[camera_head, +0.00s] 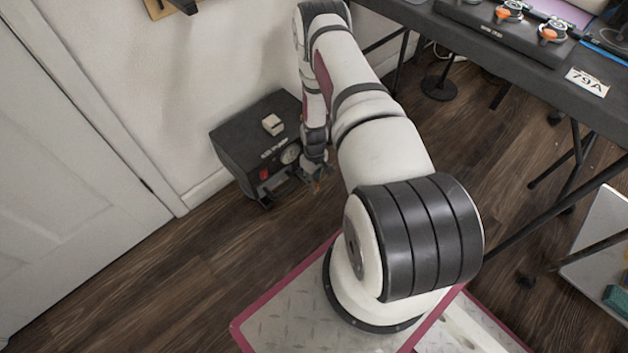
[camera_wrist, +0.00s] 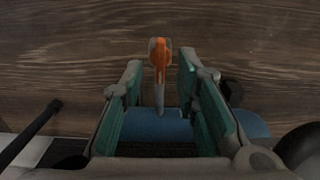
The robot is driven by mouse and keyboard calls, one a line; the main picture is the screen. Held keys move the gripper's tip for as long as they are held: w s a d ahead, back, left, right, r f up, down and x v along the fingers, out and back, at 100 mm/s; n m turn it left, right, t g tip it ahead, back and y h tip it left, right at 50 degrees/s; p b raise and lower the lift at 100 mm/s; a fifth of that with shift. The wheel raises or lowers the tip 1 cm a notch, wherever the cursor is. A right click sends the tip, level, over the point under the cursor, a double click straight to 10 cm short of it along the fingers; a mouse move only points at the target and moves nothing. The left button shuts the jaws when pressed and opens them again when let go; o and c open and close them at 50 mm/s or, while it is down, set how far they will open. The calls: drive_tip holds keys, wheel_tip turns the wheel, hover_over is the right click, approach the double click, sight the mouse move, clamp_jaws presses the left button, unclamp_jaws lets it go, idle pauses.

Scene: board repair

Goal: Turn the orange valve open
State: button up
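The orange valve (camera_wrist: 160,52) shows in the wrist view as an upright orange handle with a grey stem below it, against the wood floor. My gripper (camera_wrist: 161,68) is open, with one green-padded finger on each side of the valve's line. Visible gaps separate the handle from both pads. In the head view my gripper (camera_head: 316,170) hangs low at the front right of a black pump box (camera_head: 240,150). A small orange spot, probably the valve (camera_head: 317,186), shows at its tip. The arm partly hides that area.
The pump box has a red switch (camera_head: 264,174), a round gauge (camera_head: 290,155) and a pale block (camera_head: 272,124) on top. A dark table (camera_head: 540,75) with orange-knobbed parts stands at upper right. A door (camera_head: 70,170) is at left. Floor in front of the box is clear.

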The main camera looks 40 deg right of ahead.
wheel_tip(320, 180, up, 10)
drive_tip(key=shift+f, duration=0.15)
idle(0.7)
